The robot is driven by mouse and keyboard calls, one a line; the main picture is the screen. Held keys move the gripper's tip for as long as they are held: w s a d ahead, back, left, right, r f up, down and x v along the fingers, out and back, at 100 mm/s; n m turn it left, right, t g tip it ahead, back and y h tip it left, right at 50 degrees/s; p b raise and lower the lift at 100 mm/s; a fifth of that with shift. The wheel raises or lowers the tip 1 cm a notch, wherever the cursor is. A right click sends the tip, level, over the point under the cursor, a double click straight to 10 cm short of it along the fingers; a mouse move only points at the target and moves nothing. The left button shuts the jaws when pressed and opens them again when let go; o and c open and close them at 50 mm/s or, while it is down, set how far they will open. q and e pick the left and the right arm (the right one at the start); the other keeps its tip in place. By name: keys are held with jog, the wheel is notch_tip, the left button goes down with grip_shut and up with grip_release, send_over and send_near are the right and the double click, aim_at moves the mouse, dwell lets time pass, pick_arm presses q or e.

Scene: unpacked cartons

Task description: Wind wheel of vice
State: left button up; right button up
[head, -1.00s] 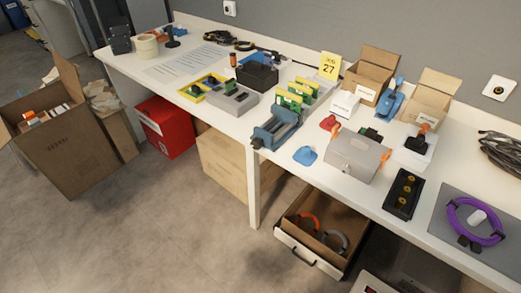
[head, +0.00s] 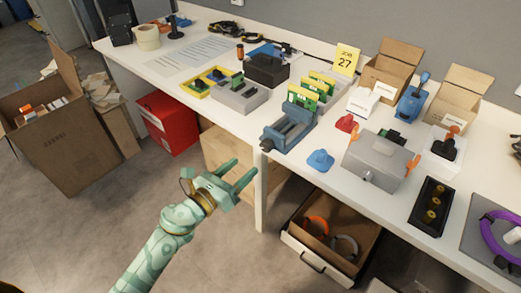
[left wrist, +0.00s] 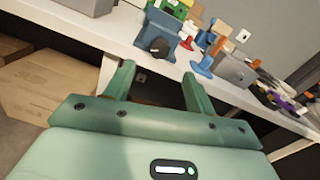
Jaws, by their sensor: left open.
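The blue-grey vice (head: 289,128) sits at the front edge of the white workbench in the head view. Its round dark wheel (left wrist: 158,46) faces me in the left wrist view, on the vice's front end (left wrist: 150,30). The wheel end also shows at the bench edge in the head view (head: 265,145). My left gripper (head: 246,172) is open and empty, in front of the bench and below and left of the vice. In the left wrist view its two fingers (left wrist: 157,82) point toward the bench, with the wheel beyond them. My right gripper is not in view.
A blue knob-like piece (head: 320,161) and a grey metal box (head: 378,160) stand right of the vice. A grey box (head: 240,96) stands to its left. Below the bench are an open drawer (head: 330,262) and a cardboard box (head: 228,155).

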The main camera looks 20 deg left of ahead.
aim_at(264, 149)
pick_arm(q)
jog(key=x, duration=0.8)
jog(key=shift+w+d+f, duration=0.1)
jog(key=shift+w+d, duration=0.05)
jog(key=shift+w, duration=0.2)
jog(key=c, duration=1)
